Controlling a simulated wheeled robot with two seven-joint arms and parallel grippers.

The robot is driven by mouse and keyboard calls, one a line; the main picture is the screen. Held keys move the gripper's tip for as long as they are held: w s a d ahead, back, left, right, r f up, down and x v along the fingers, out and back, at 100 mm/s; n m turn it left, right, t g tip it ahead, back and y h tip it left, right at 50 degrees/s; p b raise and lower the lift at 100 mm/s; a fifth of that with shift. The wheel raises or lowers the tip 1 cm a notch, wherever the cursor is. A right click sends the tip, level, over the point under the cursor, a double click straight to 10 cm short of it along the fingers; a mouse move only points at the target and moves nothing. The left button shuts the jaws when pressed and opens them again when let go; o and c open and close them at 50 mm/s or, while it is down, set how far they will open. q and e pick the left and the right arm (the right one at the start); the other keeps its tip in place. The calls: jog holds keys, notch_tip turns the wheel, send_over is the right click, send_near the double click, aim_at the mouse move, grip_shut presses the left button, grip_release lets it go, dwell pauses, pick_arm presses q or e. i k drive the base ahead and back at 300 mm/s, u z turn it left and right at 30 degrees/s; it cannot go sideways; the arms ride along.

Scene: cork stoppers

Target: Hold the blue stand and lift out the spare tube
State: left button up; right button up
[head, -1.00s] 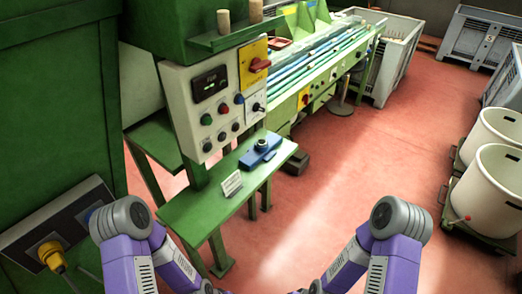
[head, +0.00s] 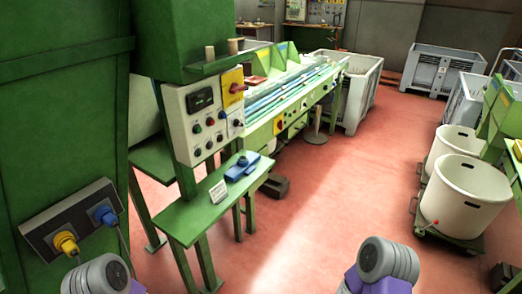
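The blue stand (head: 236,173) lies on the small green table (head: 196,221) below the control panel, left of the picture's middle. A small round dark-rimmed part shows on top of the stand; I cannot tell whether it is the spare tube. My two arms show only as grey and purple links at the bottom edge, left and right, well apart from the stand. Both grippers are out of the picture.
A small white card (head: 218,192) stands on the table, left of the stand. The control panel (head: 206,116) overhangs the table's back. White tubs (head: 462,196) stand on a trolley at the right. Red floor (head: 330,190) is open between them.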

aim_at(241, 139)
jog(key=u, duration=0.65)
jog(key=k, duration=0.2)
jog(key=z, duration=1.65)
jog(key=i, duration=1.05)
jog(key=u, duration=0.3)
